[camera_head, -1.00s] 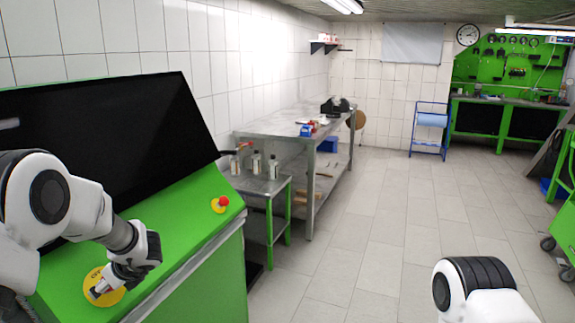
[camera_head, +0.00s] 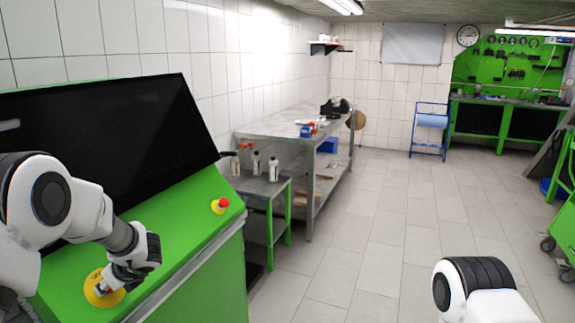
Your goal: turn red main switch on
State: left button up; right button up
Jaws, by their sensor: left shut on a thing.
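The main switch sits on a round yellow plate (camera_head: 92,295) at the lower left of the green console (camera_head: 185,232). My left gripper (camera_head: 107,287) is down over this plate, with its fingers shut on the switch knob. The fingers hide nearly all of the knob, so its red colour and its angle cannot be made out. My right arm shows at the lower right, but its gripper is not in view.
A red push-button (camera_head: 222,203) on a yellow base is further right on the console. A dark screen (camera_head: 120,140) rises behind the panel. A metal side table (camera_head: 262,186) with several bottles stands beyond the console. The tiled floor (camera_head: 370,230) is clear.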

pick_arm(q)
jog(key=shift+m+p, duration=1.05)
jog(key=shift+m, duration=0.45)
jog(key=o, duration=1.3)
jog(key=shift+c, duration=0.2)
jog(key=shift+o, duration=0.4)
jog(key=shift+w+a+f, duration=0.1)
jog(key=shift+a, duration=0.05)
jog(key=shift+p+v, duration=0.45)
jog(key=shift+v, duration=0.8)
jog(key=p+v, duration=0.1)
jog(key=v, duration=0.2)
jog(key=shift+d+r, duration=0.25)
jog(key=shift+r, duration=0.05)
